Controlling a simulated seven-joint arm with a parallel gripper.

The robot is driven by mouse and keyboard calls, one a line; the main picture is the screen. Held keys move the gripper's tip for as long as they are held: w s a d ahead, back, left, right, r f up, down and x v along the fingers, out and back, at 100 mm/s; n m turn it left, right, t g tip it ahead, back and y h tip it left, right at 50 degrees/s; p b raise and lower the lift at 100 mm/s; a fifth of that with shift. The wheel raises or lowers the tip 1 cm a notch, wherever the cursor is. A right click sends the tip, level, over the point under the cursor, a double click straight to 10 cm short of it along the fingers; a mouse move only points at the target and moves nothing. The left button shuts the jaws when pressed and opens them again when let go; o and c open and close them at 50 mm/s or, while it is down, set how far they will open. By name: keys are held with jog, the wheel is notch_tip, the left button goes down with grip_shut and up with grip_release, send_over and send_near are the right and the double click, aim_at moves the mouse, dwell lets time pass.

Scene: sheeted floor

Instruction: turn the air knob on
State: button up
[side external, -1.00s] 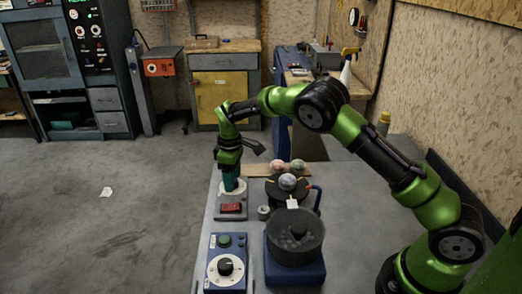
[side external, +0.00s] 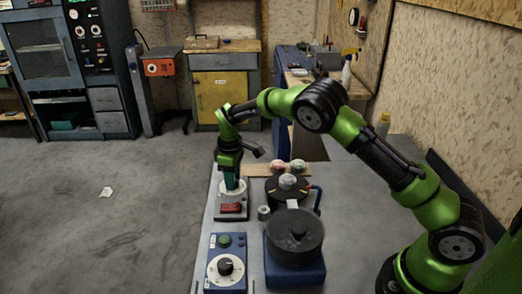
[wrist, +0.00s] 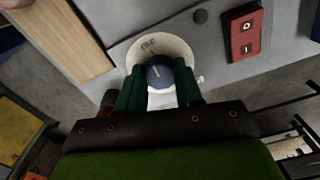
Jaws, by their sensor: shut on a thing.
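The air knob (wrist: 158,72) is a blue round knob with a pale pointer line, set on a white dial (wrist: 177,46) with small lettering. My gripper (wrist: 159,84) has its green fingers on either side of the knob and is shut on it. In the side external view my gripper (side external: 232,186) points down onto the white dial, at the far left of the bench. There the fingers hide the knob.
A red rocker switch (wrist: 243,33) sits beside the dial on the same panel.

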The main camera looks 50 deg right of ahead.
jog(key=m, duration=0.5)
jog(key=shift+m, duration=0.4)
jog(key=m, duration=1.1)
jog(key=shift+a+m, duration=0.1)
jog(key=shift+m, duration=0.3)
jog(key=m, duration=0.6)
jog(key=shift+r, duration=0.1)
jog(key=o, duration=1)
jog(key=shift+o, duration=0.2)
